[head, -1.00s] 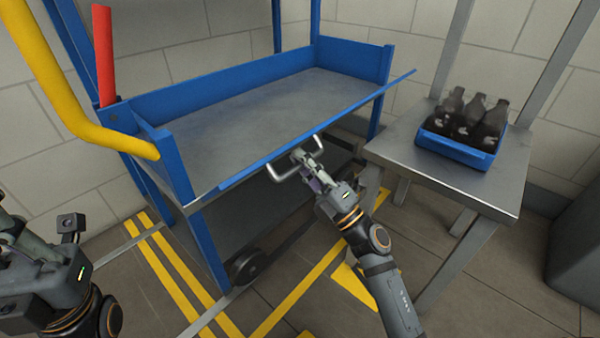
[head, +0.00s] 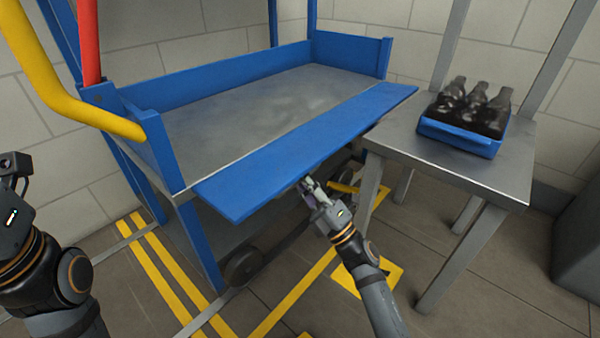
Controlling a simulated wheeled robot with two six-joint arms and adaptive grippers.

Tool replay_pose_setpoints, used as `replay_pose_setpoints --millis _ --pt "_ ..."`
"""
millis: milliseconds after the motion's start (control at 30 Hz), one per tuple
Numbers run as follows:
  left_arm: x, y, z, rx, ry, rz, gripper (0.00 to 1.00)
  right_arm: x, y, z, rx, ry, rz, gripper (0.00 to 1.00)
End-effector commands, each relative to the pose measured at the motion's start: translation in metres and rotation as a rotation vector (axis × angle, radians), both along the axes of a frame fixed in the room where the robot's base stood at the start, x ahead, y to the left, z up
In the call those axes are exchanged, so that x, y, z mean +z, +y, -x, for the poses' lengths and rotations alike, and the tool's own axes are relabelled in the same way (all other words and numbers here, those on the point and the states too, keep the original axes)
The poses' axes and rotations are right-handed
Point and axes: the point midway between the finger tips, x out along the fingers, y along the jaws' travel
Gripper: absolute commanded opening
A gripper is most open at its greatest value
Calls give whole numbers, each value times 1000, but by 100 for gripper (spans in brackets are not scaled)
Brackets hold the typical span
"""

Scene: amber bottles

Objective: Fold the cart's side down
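The blue cart (head: 190,228) stands at the left and centre, with a grey deck (head: 225,125). Its near side panel (head: 300,145) leans outward from the deck's front edge, its broad inner face turned up toward me. The panel's handle is hidden beneath it. My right gripper (head: 307,184) is at the panel's outer lower edge, near its middle. Its fingertips are small and partly covered by the panel, so I cannot tell whether they grip the handle.
A grey metal table (head: 505,180) stands to the right, close to the panel's right end. It holds a blue crate (head: 458,142) of dark bottles (head: 473,105). A yellow rail (head: 60,95) and a red bar (head: 88,45) are at the cart's left end. Yellow lines mark the floor.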

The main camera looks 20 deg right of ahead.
Motion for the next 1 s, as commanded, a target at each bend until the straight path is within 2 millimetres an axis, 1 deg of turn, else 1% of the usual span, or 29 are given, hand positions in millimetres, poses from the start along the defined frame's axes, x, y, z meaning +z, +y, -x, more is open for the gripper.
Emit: replay_pose_setpoints --millis 33,200,633,667,800,833,1000 --pt "0 0 0 0 -1 1 0 -4 0 1 3 3 1 0" --pt "0 0 0 0 0 2 0 -8 1 0 3 5 1 0" --pt "1 0 1 -1 -5 3 0 -11 1 -1 2 8 2 0" --pt "1 0 1 -1 -6 3 0 -11 1 -1 2 8 2 15" --pt "1 0 2 -1 -8 2 0 -10 1 -1 2 7 2 34" --pt "1 0 2 -1 -9 2 0 -9 1 -1 2 6 1 36" --pt "2 0 2 -1 -9 2 0 -8 1 -1 1 5 1 36"
